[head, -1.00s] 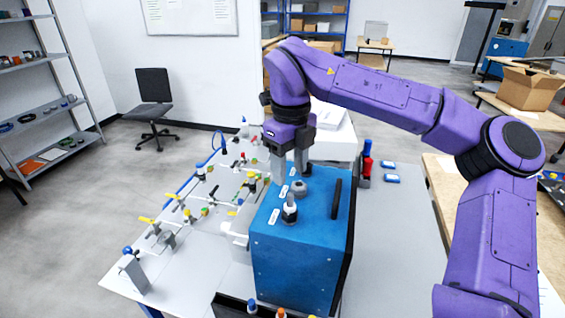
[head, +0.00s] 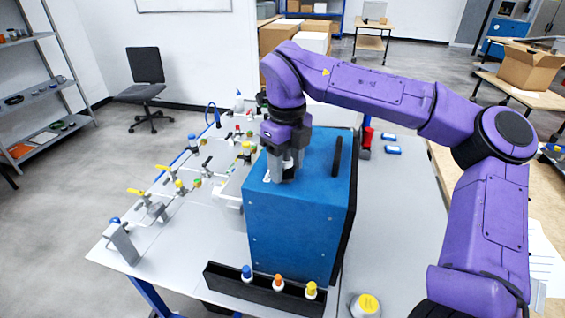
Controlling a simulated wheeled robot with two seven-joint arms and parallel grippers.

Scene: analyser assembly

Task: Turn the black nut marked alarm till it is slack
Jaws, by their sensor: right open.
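The blue analyser box (head: 290,225) stands on the bench, with a black bar handle (head: 337,155) on its top. My right gripper (head: 282,174) points down at the front left of the box top, with its jaws open. Its fingers stand down around or right beside the near fitting, which they mostly hide. A small white label (head: 267,176) shows just left of the fingers, too small to read. The second fitting, farther back on the box top, is hidden behind the gripper. I cannot tell whether the fingers touch the nut. My left gripper is out of view.
A black rack (head: 262,290) with several colour-capped bottles stands before the box. A yellow-capped bottle (head: 366,304) is at the front right. Valve piping (head: 170,180) fills the bench to the left.

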